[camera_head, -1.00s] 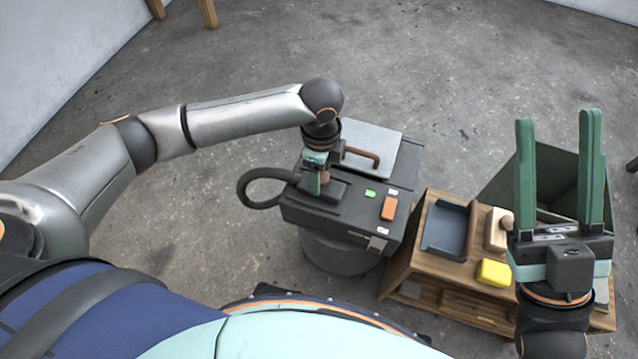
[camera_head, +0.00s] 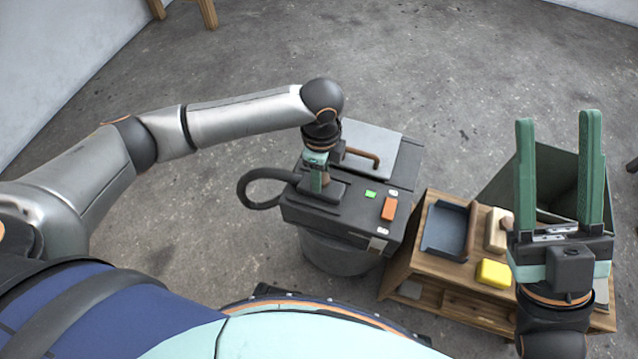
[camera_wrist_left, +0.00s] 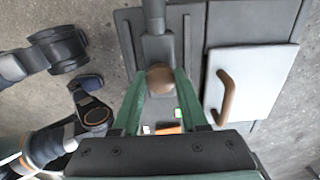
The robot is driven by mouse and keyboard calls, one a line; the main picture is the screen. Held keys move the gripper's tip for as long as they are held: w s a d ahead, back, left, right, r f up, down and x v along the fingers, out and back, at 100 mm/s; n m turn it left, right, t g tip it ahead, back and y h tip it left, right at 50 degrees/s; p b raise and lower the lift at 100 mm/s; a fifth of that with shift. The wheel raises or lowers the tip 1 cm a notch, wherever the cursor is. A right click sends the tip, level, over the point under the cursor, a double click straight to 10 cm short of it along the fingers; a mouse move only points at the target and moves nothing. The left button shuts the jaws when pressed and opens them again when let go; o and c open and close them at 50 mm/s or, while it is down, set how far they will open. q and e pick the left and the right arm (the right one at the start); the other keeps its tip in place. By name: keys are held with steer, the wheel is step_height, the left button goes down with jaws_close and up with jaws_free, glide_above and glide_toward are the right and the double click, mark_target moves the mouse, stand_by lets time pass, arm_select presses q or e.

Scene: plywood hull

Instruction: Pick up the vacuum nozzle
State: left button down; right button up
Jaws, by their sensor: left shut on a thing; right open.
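The vacuum nozzle (camera_head: 336,191) is a dark grey flat piece with a black hose (camera_head: 243,190) running from it. It is on top of the dark vacuum unit (camera_head: 385,228), and I cannot tell whether it touches the top. My left gripper (camera_head: 319,186) points down over it and is shut on its brown knob. The left wrist view shows the knob (camera_wrist_left: 160,80) between the two green fingers, with the dark nozzle body (camera_wrist_left: 157,48) just beyond. My right gripper (camera_head: 558,165) is open and empty, fingers upward, at the right.
The unit has a light grey panel with a brown handle (camera_head: 362,157). A wooden bench (camera_head: 415,262) to its right carries a dark tray (camera_head: 427,244), a yellow block (camera_head: 495,272) and a beige block (camera_head: 493,232). A grey-green bin (camera_head: 500,182) stands behind. The floor at the left is clear.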

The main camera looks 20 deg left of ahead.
arm_select(q)
steer(key=shift+r, duration=0.1)
steer(key=shift+r+p, duration=0.45)
steer(key=shift+r, duration=0.1)
step_height(320, 180, up, 3)
steer(key=shift+d+f+p, duration=0.15)
steer(key=shift+p, duration=0.7)
steer(key=shift+s+d+r+p, duration=0.25)
steer(key=shift+s+d+r, duration=0.05)
steer(key=shift+r, duration=0.15)
steer(key=shift+s+d+r+p, duration=0.2)
steer(key=shift+s+d+r, duration=0.1)
steer(key=shift+r, duration=0.1)
arm_select(e)
steer(key=w+d+f+m+g+h+p, duration=0.2)
steer(key=w+f+m+h, duration=0.45)
steer(key=f+h, duration=0.3)
arm_select(q)
steer(key=s+d+r+p, duration=0.2)
steer(key=s+d+r, duration=0.5)
steer(key=s+d, duration=0.1)
steer(key=shift+s+d+r, duration=0.15)
steer(key=shift+s+d, duration=0.15)
steer(key=shift+d, duration=0.05)
arm_select(e)
step_height(320, 180, down, 16)
steer(key=s+m+g+h, duration=0.2)
steer(key=g, duration=0.5)
steer(key=shift+d+m, duration=0.1)
steer(key=shift+m, duration=0.15)
